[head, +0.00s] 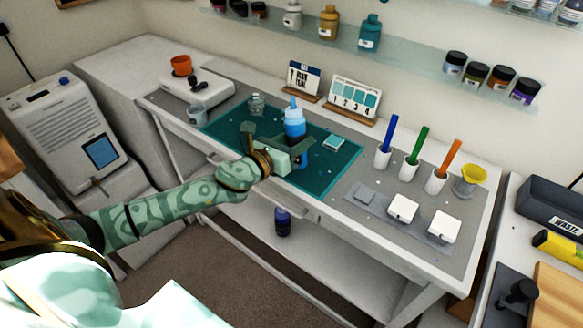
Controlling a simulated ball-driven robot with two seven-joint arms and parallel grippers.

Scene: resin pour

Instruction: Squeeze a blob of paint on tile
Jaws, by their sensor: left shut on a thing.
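My left gripper (299,149) is shut on a blue squeeze bottle (294,122) with a pointed nozzle. The bottle stands upright over the dark teal mat (338,165), nozzle up. The gripper hides its middle, and I cannot tell whether its base touches the mat. A small pale teal tile (334,143) lies on the mat just right of the bottle, apart from it. No blob shows on the tile at this size. My right gripper is not in view.
Blue, green and orange sticks stand in white cups (383,158) to the right, near white blocks (403,208) and a yellow funnel (473,175). Two cards (355,98) stand at the back. The mat's right part is mostly clear.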

